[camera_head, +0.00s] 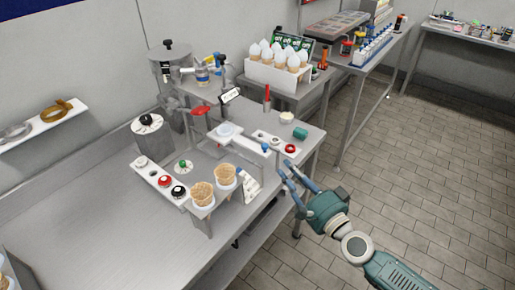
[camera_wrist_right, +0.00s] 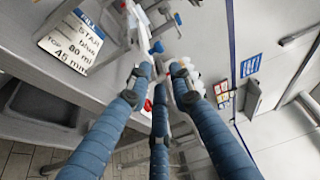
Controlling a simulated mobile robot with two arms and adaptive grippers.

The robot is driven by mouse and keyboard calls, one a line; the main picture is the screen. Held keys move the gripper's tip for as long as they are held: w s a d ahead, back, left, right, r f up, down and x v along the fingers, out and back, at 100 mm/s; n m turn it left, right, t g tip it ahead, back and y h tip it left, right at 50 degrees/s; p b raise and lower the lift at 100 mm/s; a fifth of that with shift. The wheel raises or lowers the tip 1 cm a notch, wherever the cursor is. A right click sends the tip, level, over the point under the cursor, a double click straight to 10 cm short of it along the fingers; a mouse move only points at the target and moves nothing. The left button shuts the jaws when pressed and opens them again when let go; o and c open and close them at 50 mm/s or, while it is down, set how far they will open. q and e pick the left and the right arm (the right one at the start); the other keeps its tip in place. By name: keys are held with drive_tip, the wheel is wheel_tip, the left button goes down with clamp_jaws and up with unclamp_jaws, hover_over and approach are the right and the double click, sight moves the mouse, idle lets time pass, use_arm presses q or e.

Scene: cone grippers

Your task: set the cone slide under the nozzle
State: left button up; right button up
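The white slide (camera_head: 243,142) with a blue knob (camera_head: 265,148) lies on the steel table; I take it as the cone slide. A pale round piece sits on its left part. A dispenser with a red handle (camera_head: 200,110) stands behind it; its nozzle tip is too small to make out. Two waffle cones (camera_head: 202,194) (camera_head: 225,174) stand upright in white holders at the front. My right gripper (camera_head: 286,176) is empty, fingers spread, just right of the table edge, apart from the knob. In the wrist view its fingers (camera_wrist_right: 160,88) show apart. My left gripper is out of view.
A left strip (camera_head: 152,173) and a right strip (camera_head: 272,141) carry coloured knobs. A lettered card (camera_head: 247,187) stands beside the cones; a lettered card (camera_wrist_right: 75,40) shows in the wrist view. A white rack (camera_head: 277,75) of topped cones stands behind. The front-left tabletop is clear.

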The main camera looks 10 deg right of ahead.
sight(267, 155)
drive_tip(key=x, duration=0.4)
drive_tip(key=a+p+x, duration=0.1)
drive_tip(key=x, duration=0.1)
drive_tip(key=shift+a+r, duration=0.15)
drive_tip(key=shift+r, duration=0.15)
drive_tip(key=x, duration=0.4)
drive_tip(key=shift+w+f, duration=0.2)
drive_tip(key=shift+w, duration=0.1)
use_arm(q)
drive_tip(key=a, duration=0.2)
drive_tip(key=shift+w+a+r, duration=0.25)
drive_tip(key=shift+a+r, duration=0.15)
use_arm(e)
clamp_jaws()
